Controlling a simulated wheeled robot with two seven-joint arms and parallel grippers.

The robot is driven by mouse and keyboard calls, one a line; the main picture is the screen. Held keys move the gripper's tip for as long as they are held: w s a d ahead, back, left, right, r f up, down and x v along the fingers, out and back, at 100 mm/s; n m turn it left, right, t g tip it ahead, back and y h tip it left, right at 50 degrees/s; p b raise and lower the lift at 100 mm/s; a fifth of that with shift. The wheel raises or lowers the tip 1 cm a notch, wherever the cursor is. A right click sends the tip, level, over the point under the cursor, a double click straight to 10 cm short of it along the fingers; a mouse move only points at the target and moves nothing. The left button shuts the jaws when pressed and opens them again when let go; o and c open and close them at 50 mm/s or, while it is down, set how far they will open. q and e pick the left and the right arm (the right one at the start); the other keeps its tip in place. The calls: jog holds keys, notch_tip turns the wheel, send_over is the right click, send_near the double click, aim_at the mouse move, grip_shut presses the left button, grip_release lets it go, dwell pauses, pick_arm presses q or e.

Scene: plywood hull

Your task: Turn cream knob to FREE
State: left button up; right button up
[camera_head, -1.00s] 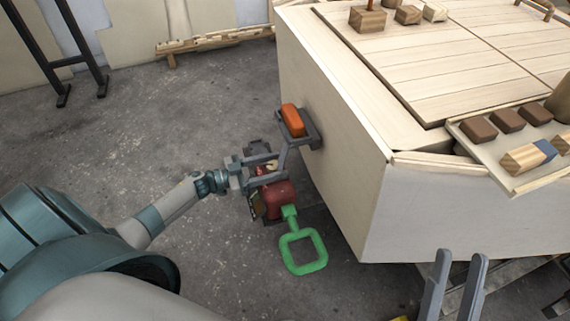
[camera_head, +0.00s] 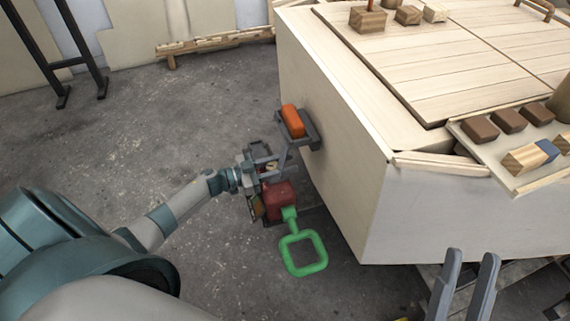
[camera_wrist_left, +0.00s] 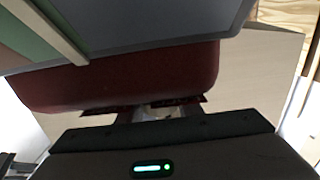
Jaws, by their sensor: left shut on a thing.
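A dark red box (camera_head: 279,196) is mounted on the side of the plywood hull (camera_head: 335,150), with a green square-loop handle (camera_head: 303,254) hanging below it. A small cream piece (camera_head: 270,168), apparently the cream knob, shows just above the red box, between my fingers. My left gripper (camera_head: 273,164) is shut on it; the fingers hide much of it, and its pointing direction and any FREE mark cannot be read. In the left wrist view, the red box (camera_wrist_left: 130,78) fills the middle, close to the gripper. My right gripper (camera_head: 467,275) is open and empty at the bottom right.
An orange block (camera_head: 292,121) sits in a grey bracket on the hull side, just above my left gripper. Brown and wooden blocks (camera_head: 509,119) lie on a tray on the hull top.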

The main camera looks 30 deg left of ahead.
jog(key=shift+a, duration=0.1)
